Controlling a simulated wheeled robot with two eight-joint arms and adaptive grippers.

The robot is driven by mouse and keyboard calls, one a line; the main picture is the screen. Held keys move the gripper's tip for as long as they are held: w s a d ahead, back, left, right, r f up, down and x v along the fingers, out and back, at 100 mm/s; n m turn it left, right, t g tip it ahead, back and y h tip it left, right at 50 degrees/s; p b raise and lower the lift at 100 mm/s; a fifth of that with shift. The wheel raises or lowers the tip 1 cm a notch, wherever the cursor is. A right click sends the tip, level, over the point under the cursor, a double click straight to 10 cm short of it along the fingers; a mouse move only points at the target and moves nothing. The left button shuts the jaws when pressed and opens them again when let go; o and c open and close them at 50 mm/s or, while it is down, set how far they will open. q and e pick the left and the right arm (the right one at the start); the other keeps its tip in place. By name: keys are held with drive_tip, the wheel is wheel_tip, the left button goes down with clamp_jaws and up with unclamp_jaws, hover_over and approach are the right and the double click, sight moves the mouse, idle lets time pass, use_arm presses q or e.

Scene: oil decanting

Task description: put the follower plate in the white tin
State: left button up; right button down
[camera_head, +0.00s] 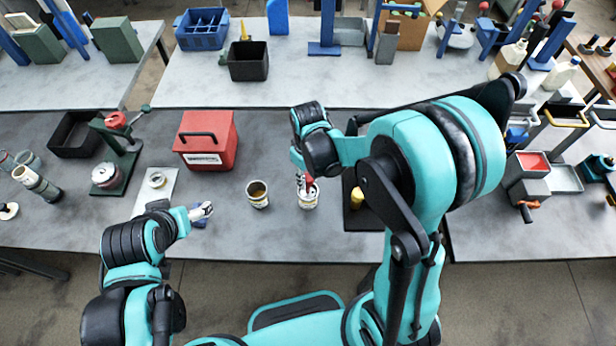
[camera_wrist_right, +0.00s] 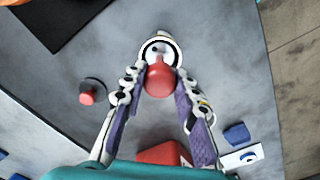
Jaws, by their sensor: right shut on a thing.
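The white tin (camera_head: 309,203) stands upright on the grey bench, right below my right gripper (camera_head: 303,182). My right gripper is shut on the red knob of the follower plate (camera_head: 307,187). In the right wrist view the red knob (camera_wrist_right: 160,80) lies between the fingertips, and the tin's round rim (camera_wrist_right: 161,42) shows just beyond it. The plate's disc is mostly hidden by the knob, so I cannot tell how deep it sits in the tin. My left gripper (camera_head: 203,211) is low over the bench's front edge; its jaw opening is unclear.
A second tin (camera_head: 258,194) with amber contents stands left of the white tin. A red box (camera_head: 207,140) stands behind it. A black mat (camera_head: 352,216) with a yellow piece lies to the right. A dark disc with a red knob (camera_wrist_right: 87,98) shows in the right wrist view.

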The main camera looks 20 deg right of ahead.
drive_tip(key=shift+s, duration=0.1)
drive_tip(key=shift+f, duration=0.15)
drive_tip(key=c, duration=1.2)
unclamp_jaws()
drive_tip(key=shift+o, duration=0.2)
